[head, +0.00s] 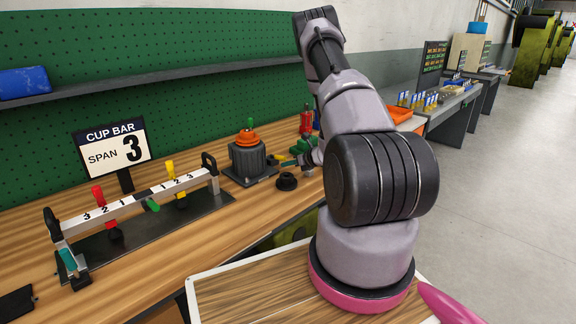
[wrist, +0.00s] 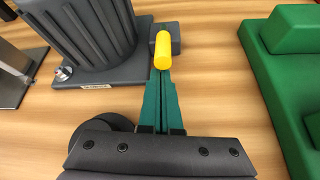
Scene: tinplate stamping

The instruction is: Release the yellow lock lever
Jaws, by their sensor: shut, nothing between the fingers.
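The yellow lock lever (wrist: 162,50) is a short rounded yellow handle at a dark block on the foot of the dark grey ribbed fixture (wrist: 95,35). In the head view this fixture (head: 247,160) stands on the bench with an orange top, and the lever (head: 288,163) is small at its right. My gripper (wrist: 161,76) has teal fingers, shut together with nothing between them. Their tips are right at the near end of the lever; I cannot tell whether they touch. In the head view my arm hides most of the gripper.
A black round piece (wrist: 100,132) lies close left of my fingers. Green stepped blocks (wrist: 275,65) stand to the right. The cup bar (head: 130,203), with red, yellow and green levers, stands at the left of the bench. Bare wood shows between fixture and blocks.

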